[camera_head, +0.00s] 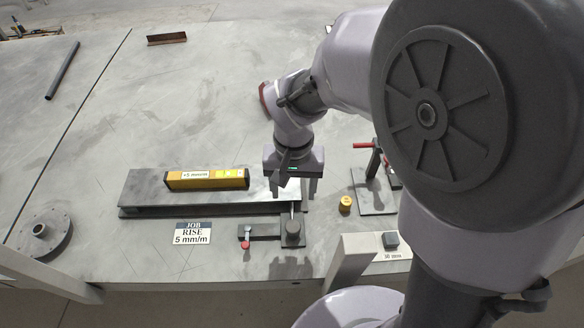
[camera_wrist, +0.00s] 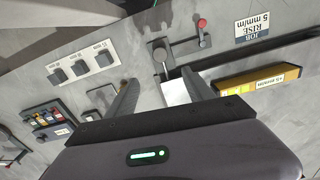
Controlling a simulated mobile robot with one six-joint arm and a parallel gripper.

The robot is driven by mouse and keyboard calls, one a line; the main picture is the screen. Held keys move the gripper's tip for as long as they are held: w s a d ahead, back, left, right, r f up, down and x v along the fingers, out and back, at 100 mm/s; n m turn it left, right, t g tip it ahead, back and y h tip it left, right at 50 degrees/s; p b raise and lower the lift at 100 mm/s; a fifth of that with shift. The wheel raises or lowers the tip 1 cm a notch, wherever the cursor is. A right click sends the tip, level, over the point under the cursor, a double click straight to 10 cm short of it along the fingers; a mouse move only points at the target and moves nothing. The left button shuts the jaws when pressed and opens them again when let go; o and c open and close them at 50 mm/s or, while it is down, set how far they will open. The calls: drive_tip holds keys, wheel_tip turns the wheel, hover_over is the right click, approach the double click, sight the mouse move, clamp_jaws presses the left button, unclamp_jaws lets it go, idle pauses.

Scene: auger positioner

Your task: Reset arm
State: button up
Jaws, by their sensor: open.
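My gripper (camera_head: 293,188) hangs over the right end of a dark flat beam (camera_head: 150,190) in the head view. In the wrist view its two fingers (camera_wrist: 160,92) are spread apart with nothing between them. A yellow level (camera_head: 207,179) marked "+5 mm/m" lies on the beam, left of the gripper, and shows in the wrist view (camera_wrist: 258,80). A dark post with a lever and red knob (camera_head: 245,243) stands at the beam's front right, just in front of the gripper; the wrist view shows its red knob (camera_wrist: 202,23). The gripper partly hides the beam's end.
A sign reading "JOB RISE 5 mm/m" (camera_head: 192,233) lies in front of the beam. A yellow cap (camera_head: 346,203) and a red-handled clamp (camera_head: 375,165) are to the right. A round flange (camera_head: 40,232) sits at left. Labelled dark blocks (camera_wrist: 80,67) show in the wrist view. The table behind is mostly clear.

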drive_tip(key=s+d+r+m+t+y+b, duration=0.1)
drive_tip(key=s+d+r+t+b, duration=0.1)
drive_tip(key=s+r, duration=0.3)
drive_tip(key=s+d+r+m+t+y+b, duration=0.1)
drive_tip(key=s+d+r+m+t+b, duration=0.1)
drive_tip(key=s+d+r+t, duration=0.1)
drive_tip(key=s+d+r, duration=0.1)
drive_tip(key=s+r, duration=0.1)
drive_tip(key=s, duration=0.1)
drive_tip(key=shift+s+d+r+t, duration=0.2)
drive_tip(key=shift+d+r+t, duration=0.15)
drive_tip(key=shift+r+t, duration=0.05)
